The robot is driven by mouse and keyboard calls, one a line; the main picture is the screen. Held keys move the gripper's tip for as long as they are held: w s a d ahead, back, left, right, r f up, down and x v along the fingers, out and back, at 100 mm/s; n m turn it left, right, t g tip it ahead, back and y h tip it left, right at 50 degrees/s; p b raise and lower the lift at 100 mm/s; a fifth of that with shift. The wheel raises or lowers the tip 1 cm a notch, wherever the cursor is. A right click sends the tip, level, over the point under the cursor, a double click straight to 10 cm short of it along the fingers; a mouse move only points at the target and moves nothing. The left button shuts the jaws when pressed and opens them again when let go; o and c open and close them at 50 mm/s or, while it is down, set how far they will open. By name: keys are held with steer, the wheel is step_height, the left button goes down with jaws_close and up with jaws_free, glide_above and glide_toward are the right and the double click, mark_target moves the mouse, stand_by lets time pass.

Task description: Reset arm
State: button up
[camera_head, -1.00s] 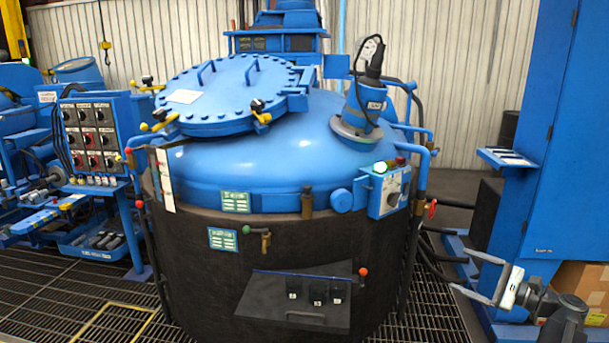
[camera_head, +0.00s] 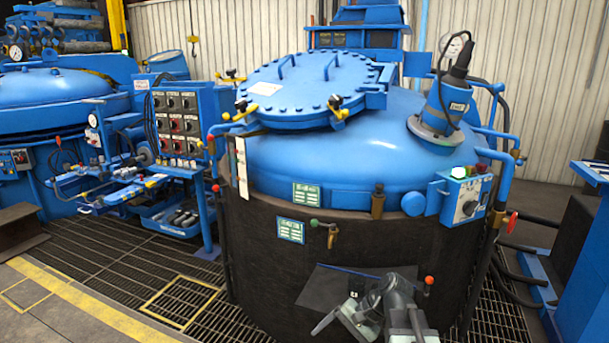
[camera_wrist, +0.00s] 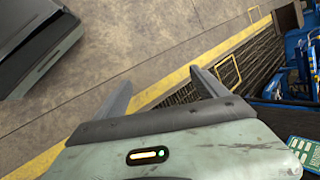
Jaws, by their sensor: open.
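My gripper (camera_head: 335,324) shows low in the head view, in front of the dark lower body of the blue pit furnace (camera_head: 340,165). Its two fingers are spread and empty, pointing to the lower left. In the wrist view, my gripper (camera_wrist: 160,78) is also open, with bare concrete floor and a yellow line between the fingers. My arm partly hides the dark shelf (camera_head: 322,288) on the furnace front.
A control panel with knobs (camera_head: 178,125) stands left of the furnace, above a blue parts tray (camera_head: 172,220). Floor grating (camera_head: 100,255) with yellow edging (camera_head: 85,305) runs at the left. A dark box-like object (camera_wrist: 35,40) is at the wrist view's upper left.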

steer(key=s+d+f+n+h, duration=0.45)
steer(key=d+n+h, duration=0.25)
steer(key=d, duration=0.2)
step_height(320, 180, up, 22)
steer(key=p, duration=2.2)
steer(key=shift+w, duration=0.4)
